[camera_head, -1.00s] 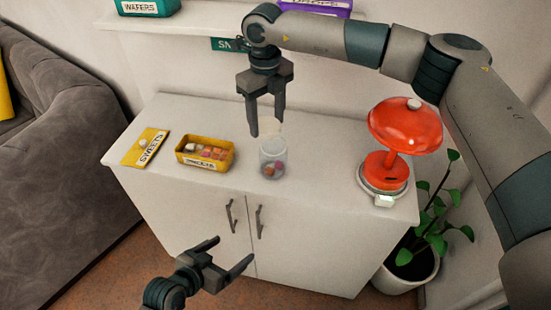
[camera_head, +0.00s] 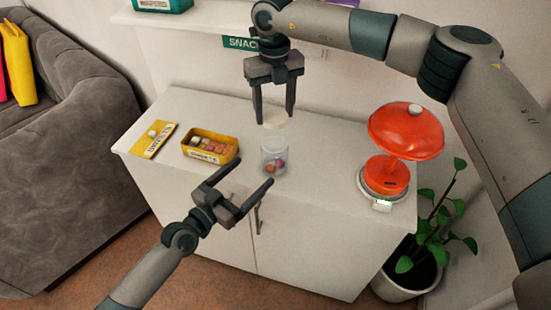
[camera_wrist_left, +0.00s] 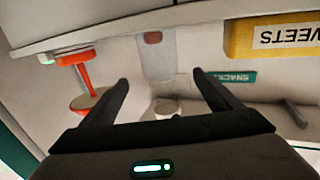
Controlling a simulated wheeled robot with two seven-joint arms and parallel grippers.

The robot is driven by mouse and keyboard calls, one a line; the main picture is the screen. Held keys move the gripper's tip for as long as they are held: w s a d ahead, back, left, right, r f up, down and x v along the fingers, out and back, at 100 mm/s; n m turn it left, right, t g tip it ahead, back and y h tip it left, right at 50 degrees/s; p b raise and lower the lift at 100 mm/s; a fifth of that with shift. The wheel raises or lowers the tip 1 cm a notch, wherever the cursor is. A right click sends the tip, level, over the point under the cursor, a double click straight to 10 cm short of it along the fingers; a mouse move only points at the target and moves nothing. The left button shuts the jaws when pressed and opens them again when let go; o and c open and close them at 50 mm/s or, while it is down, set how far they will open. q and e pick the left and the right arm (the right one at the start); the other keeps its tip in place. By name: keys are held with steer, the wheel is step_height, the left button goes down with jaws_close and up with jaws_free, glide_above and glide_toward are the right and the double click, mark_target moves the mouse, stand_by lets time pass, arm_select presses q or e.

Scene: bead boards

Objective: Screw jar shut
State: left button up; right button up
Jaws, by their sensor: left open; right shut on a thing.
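A clear jar (camera_head: 274,152) with a few coloured sweets at its bottom stands upright on the white cabinet. It also shows in the left wrist view (camera_wrist_left: 155,52), between my fingers. My right gripper (camera_head: 274,121) points down above the jar, shut on a pale, see-through lid (camera_head: 277,120). The lid is apart from the jar, a little above and behind it in the picture. My left gripper (camera_head: 247,175) is open and empty in front of the jar, its fingers pointing towards it. The left wrist view also shows these open fingers (camera_wrist_left: 160,78).
A yellow box of sweets (camera_head: 210,156) and its yellow lid (camera_head: 153,140) lie left of the jar. A white cabinet top (camera_head: 322,165) is clear between jar and dispenser. A plant (camera_head: 440,225) stands at right.

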mark_target(275, 151)
arm_select(q)
steer(key=shift+w, duration=0.1)
steer(key=shift+x, duration=5.95)
steer(key=c, duration=1.6)
arm_select(e)
steer(key=shift+f, duration=2.5)
steer(key=shift+f, duration=0.1)
steer(key=shift+f, duration=0.75)
arm_select(q)
steer(key=shift+f, duration=0.1)
arm_select(e)
steer(key=shift+f, duration=0.55)
